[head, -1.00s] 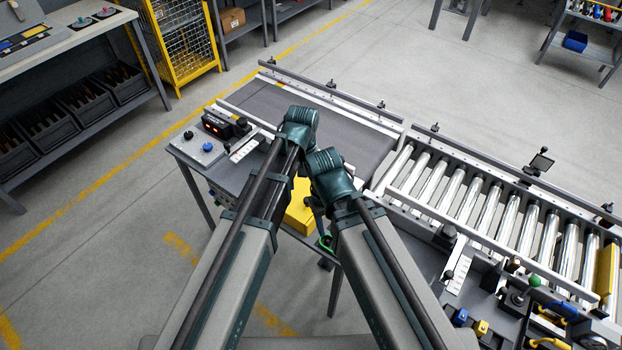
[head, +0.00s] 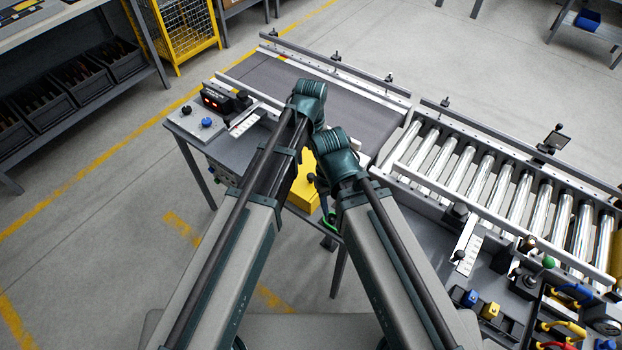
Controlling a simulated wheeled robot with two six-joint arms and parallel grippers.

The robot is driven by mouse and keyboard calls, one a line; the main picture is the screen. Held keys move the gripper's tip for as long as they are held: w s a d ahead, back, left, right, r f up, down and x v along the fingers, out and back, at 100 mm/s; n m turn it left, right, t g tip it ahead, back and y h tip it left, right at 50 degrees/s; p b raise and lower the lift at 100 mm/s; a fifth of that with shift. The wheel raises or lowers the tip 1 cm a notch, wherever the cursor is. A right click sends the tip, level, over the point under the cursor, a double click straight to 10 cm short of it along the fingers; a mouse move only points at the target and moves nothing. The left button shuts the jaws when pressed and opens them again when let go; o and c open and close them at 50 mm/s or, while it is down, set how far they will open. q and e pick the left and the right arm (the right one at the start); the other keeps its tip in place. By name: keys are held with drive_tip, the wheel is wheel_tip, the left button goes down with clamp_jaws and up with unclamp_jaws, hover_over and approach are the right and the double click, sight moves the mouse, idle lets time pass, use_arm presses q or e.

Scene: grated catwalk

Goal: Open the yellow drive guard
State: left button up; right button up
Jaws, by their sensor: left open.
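The yellow drive guard (head: 303,192) is a box-like cover at the front edge of the conveyor table. It shows in the gap between my two arms, and both arms hide parts of it. My left gripper (head: 321,190) is open, small and dark, mostly hidden behind the arm links near the guard's right side. I cannot tell whether it touches the guard. My right gripper is hidden behind my own arm. The guard looks shut, but its hinge and any handle are hidden.
A control box with a red display (head: 217,100) and a blue knob (head: 206,122) stand at the left table end. The dark belt (head: 345,105) lies behind, the roller conveyor (head: 500,190) to the right. A tool tray (head: 560,325) is at lower right.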

sight(311, 175)
use_arm(q)
wheel_tip(311, 175, down, 8)
drive_tip(key=b, duration=0.7)
drive_tip(key=shift+f, duration=0.25)
clamp_jaws()
idle(0.9)
